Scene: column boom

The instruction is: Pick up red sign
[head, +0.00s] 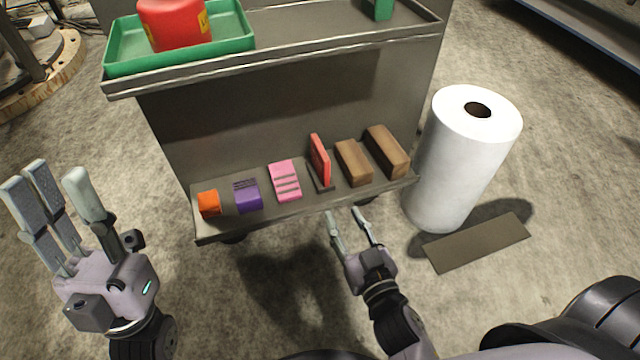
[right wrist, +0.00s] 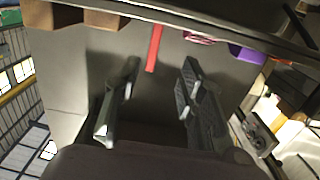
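In the right wrist view the red sign (right wrist: 154,48) shows edge-on, beyond and between the fingers. My right gripper (head: 345,213) is open and empty in front of the lower shelf, a little to the right of the sign; its open fingers also show in the right wrist view (right wrist: 160,68). My left gripper (head: 52,180) is open and empty at the far left, away from the cart.
On the lower shelf stand an orange block (head: 209,203), a purple block (head: 247,196), a pink block (head: 285,181) and two brown blocks (head: 353,163). A green tray (head: 125,52) with a red container (head: 175,25) sits on top. A white roll (head: 460,160) stands right.

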